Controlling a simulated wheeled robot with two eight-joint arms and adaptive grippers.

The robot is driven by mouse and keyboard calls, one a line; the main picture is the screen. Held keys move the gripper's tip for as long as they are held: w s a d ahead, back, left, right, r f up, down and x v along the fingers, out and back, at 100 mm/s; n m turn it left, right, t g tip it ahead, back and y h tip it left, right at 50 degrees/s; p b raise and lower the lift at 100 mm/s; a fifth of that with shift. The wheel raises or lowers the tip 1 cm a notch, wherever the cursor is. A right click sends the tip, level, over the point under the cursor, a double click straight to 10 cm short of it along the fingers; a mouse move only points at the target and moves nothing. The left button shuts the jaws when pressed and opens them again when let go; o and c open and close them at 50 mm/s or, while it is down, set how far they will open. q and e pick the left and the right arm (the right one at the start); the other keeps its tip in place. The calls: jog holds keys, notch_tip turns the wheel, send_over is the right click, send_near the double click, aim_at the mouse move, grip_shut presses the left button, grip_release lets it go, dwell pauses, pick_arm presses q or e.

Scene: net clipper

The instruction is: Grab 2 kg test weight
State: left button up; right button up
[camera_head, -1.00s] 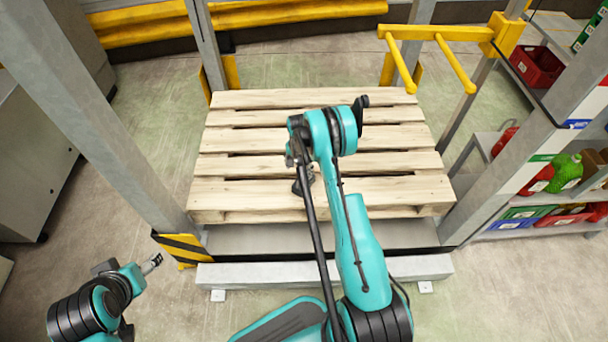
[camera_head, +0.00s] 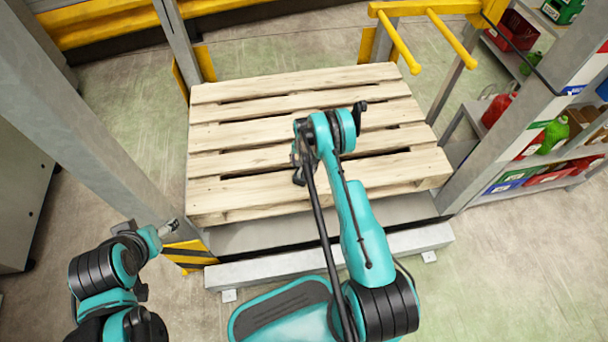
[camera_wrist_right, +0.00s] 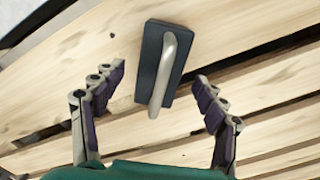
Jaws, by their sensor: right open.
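The test weight (camera_wrist_right: 163,64) shows in the right wrist view as a dark rectangular block with a pale grey handle, on the wooden pallet (camera_wrist_right: 85,42). My right gripper (camera_wrist_right: 157,84) is open, with one finger on each side of the weight and a gap on both sides.
Grey posts (camera_head: 110,150) stand at the pallet's left and right. A yellow bracket (camera_head: 425,25) juts out at the back right. Shelves with bottles and bins (camera_head: 545,175) are on the right. A grey beam (camera_head: 330,255) runs along the pallet's front.

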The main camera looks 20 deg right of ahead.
notch_tip(320, 180, down, 3)
jog(key=shift+r+b, duration=0.2)
jog(key=shift+b, duration=0.1)
jog(key=shift+r, duration=0.1)
grip_shut()
jog(key=shift+r, duration=0.15)
